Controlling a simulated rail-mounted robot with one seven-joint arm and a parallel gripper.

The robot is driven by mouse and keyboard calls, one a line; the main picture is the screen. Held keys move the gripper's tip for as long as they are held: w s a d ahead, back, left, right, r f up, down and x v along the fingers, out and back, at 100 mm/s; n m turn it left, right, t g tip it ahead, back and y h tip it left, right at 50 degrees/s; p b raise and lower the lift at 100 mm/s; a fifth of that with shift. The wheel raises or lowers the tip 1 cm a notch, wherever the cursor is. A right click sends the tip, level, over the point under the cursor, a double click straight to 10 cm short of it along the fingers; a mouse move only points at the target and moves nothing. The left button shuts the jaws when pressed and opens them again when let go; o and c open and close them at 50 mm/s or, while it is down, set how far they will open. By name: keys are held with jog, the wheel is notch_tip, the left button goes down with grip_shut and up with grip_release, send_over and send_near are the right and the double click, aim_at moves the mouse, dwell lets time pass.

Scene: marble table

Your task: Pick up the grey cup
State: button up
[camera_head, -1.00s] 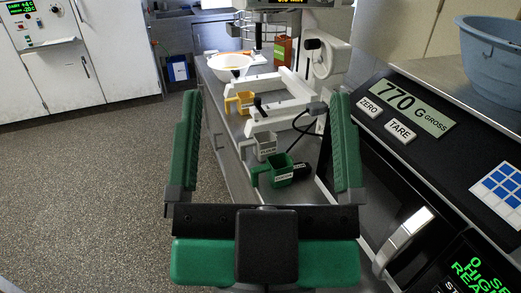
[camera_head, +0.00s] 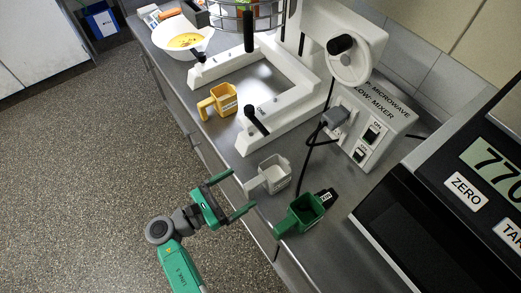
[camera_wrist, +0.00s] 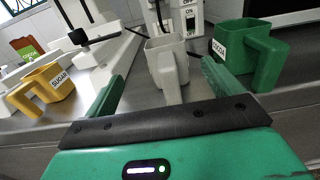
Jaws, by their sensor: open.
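The grey cup (camera_head: 274,175) stands upright on the metal counter near its front edge, its handle facing my gripper. My gripper (camera_head: 240,190) is open and empty, just left of the cup handle. In the wrist view the grey cup (camera_wrist: 168,58) appears between and beyond my two green fingers (camera_wrist: 160,78), with its handle hanging toward me. I cannot tell whether the fingers reach around the handle.
A green cup (camera_head: 305,210) labelled cocoa stands close to the right, and a yellow sugar cup (camera_head: 222,100) is farther back. The white mixer (camera_head: 290,110) and its control box (camera_head: 370,130) stand behind. A soup bowl (camera_head: 185,38) is at the far end.

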aim_at(264, 177)
jog(key=shift+s+d+f, duration=0.1)
jog(key=shift+s+d, duration=0.05)
jog(key=shift+s, duration=0.05)
jog(key=d, duration=0.1)
jog(key=w+d, duration=0.1)
jog(key=shift+d+b, duration=0.3)
jog(key=b+x, duration=0.1)
jog(key=x, duration=0.4)
jog(key=shift+w+b, duration=0.1)
jog(key=shift+b, duration=0.2)
jog(key=c, duration=1.2)
notch_tip(264, 177, up, 10)
jog(key=p, duration=0.4)
jog(key=o, duration=0.3)
jog(key=shift+c, duration=1)
